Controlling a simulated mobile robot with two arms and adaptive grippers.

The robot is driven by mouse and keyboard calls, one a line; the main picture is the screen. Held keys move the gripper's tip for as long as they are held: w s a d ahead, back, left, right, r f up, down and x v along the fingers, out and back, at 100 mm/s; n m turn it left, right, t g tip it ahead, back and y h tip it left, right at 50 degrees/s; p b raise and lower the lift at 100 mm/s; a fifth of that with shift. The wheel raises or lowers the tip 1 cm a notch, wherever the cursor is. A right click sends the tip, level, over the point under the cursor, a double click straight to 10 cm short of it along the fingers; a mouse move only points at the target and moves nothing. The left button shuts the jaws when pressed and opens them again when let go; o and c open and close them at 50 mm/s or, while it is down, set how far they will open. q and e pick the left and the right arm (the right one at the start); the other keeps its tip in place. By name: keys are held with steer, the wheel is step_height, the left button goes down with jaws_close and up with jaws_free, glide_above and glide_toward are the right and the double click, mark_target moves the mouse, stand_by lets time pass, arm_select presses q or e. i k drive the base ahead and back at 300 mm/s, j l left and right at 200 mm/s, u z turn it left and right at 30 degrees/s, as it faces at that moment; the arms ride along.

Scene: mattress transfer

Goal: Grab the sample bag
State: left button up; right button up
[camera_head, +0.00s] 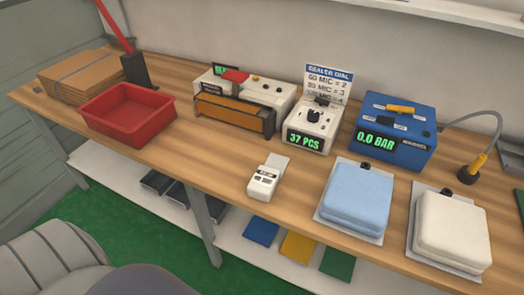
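Two thick, cushion-like bags lie flat on the wooden workbench (225,160) at the right in the head view. One is a light blue bag (355,203) and the other is a white bag (451,230). Each lies on a pale flat sheet with a small black fitting at its back edge. I cannot tell from the picture which one is the sample bag. Nothing is touching either bag from above. Neither of my grippers shows in this view.
A red bin (126,114), flat cardboard (80,73), a sealer (233,114), a white counter unit (314,128) reading "37 PCS", a blue pump box (393,130) reading "0.0 BAR" and a small white handheld device (264,183) stand on the bench. A yellow-tipped hose (478,164) stands right.

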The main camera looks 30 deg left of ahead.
mark_target(262, 186)
steer(key=u, duration=0.9)
